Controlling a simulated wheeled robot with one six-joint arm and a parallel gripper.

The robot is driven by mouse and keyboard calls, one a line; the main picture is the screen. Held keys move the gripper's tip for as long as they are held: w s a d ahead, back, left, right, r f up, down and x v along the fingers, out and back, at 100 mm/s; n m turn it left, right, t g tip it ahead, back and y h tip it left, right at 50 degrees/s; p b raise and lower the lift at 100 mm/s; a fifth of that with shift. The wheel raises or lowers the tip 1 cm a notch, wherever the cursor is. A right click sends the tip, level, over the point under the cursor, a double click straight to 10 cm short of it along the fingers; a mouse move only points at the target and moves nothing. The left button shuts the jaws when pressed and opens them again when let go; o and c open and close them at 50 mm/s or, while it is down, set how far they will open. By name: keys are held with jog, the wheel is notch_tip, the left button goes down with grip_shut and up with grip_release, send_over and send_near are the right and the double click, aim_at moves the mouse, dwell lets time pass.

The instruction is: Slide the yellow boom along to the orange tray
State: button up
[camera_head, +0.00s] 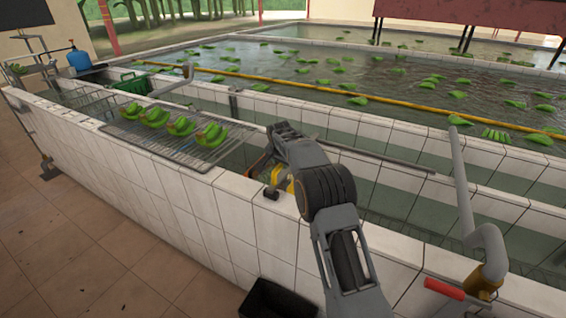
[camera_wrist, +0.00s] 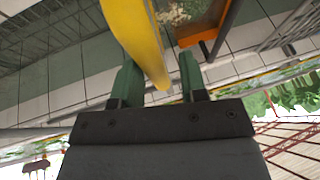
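A thick yellow bar (camera_wrist: 135,30) runs between the two green fingers of my gripper (camera_wrist: 160,72) in the wrist view. A gap shows between it and the right finger, so the fingers look open around it. In the head view only a small yellow part (camera_head: 284,182) shows beside my wrist, and the fingers are hidden. A long, thin yellow boom (camera_head: 330,88) floats across the pool behind. I cannot tell which yellow piece the task means. An orange-edged tray (camera_wrist: 212,42) lies just right of the bar in the wrist view. An orange edge (camera_head: 259,166) shows left of my wrist.
A wire rack (camera_head: 165,150) with several green banana bunches (camera_head: 182,126) lies across the trough at left. A grey pipe (camera_head: 462,180) stands at right. The tiled wall (camera_head: 180,200) runs along the front. A green crate (camera_head: 132,83) sits farther back.

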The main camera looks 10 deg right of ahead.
jog(key=shift+o, duration=0.7)
jog(key=shift+f, duration=0.1)
jog(key=shift+s, duration=0.1)
jog(key=b+v, duration=0.2)
jog(key=v, duration=1.2)
jog(key=s+f+n+g, duration=0.2)
jog(key=s+f+n, duration=0.3)
jog(key=f, duration=0.1)
jog(key=s+d+n, duration=0.1)
jog(key=s+d, duration=0.1)
jog(key=s, duration=1.3)
jog(key=s+d+n+t+y, duration=0.1)
jog(key=s+d+n, duration=0.1)
jog(key=s, duration=1.4)
jog(key=shift+s, duration=0.2)
